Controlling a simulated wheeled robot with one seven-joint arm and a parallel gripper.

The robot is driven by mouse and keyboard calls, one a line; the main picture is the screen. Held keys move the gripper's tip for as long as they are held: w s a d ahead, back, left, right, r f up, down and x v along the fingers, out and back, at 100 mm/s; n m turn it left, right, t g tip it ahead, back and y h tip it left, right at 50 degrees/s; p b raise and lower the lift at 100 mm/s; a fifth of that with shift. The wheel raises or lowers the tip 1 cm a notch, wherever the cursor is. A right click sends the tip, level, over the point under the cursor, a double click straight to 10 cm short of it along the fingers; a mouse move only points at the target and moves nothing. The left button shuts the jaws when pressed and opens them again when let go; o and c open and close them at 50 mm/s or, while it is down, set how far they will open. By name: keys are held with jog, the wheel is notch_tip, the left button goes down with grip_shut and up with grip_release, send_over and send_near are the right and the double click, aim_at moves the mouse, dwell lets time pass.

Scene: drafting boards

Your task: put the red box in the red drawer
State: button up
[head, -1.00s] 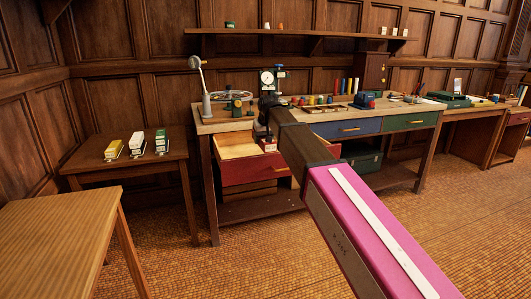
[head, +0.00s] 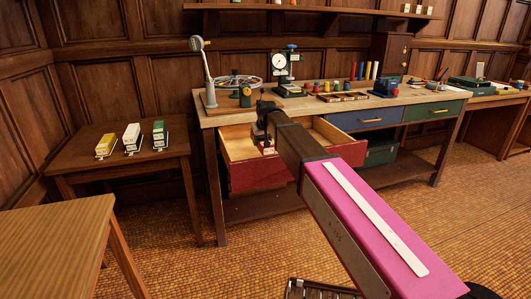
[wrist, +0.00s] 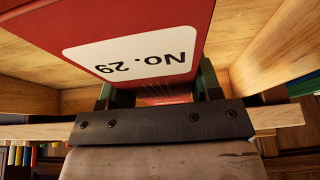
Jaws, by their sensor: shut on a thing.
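The red drawer (head: 258,176) is pulled out from the left part of the workbench, and its pale wooden inside shows. My gripper (head: 266,140) is over the open drawer. In the wrist view my gripper (wrist: 158,92) is shut on the red box (wrist: 140,18), which has a white label reading "No. 29", upside down in that view. The drawer's wooden walls (wrist: 268,62) surround the box in the wrist view. In the head view my arm and gripper hide most of the box. I cannot tell whether the box touches the drawer floor.
The workbench top (head: 300,105) carries a lamp, a dial gauge and small coloured items. A blue drawer (head: 368,117) and a green drawer (head: 433,111) are shut, to the right. A side table (head: 100,160) with several small boxes stands left.

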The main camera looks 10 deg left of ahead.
jog(key=shift+f, duration=3.2)
jog(key=shift+f, duration=0.15)
jog(key=o, duration=1.1)
jog(key=shift+o, duration=0.2)
jog(key=v, duration=1.2)
jog(key=shift+r, duration=0.25)
jog(key=shift+w, duration=0.1)
